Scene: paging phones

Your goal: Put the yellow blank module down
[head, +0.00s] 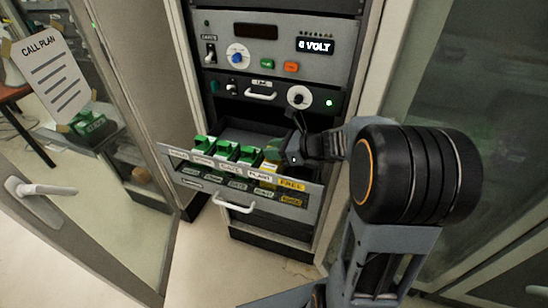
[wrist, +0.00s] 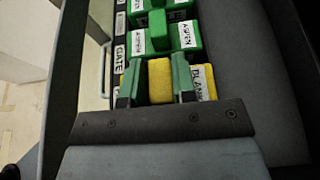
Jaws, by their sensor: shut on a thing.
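The yellow blank module (wrist: 160,82) sits between the two fingers of my gripper (wrist: 157,84) in the wrist view, with part of its "BLANK" label (wrist: 205,82) showing at the right. My gripper (head: 284,152) is shut on it. In the head view the yellow module (head: 268,167) shows partly behind my gripper, at the right end of the row in the pulled-out drawer (head: 233,200). It lines up with the green modules; I cannot tell whether it rests fully on the drawer floor.
Several green modules (head: 226,149) stand left of the yellow one; one labelled "ASPEN" (wrist: 186,34) is close beside my fingers. The drawer front has label strips and a handle. The cabinet panel (head: 270,95) rises behind. An open glass door (head: 90,150) is at the left.

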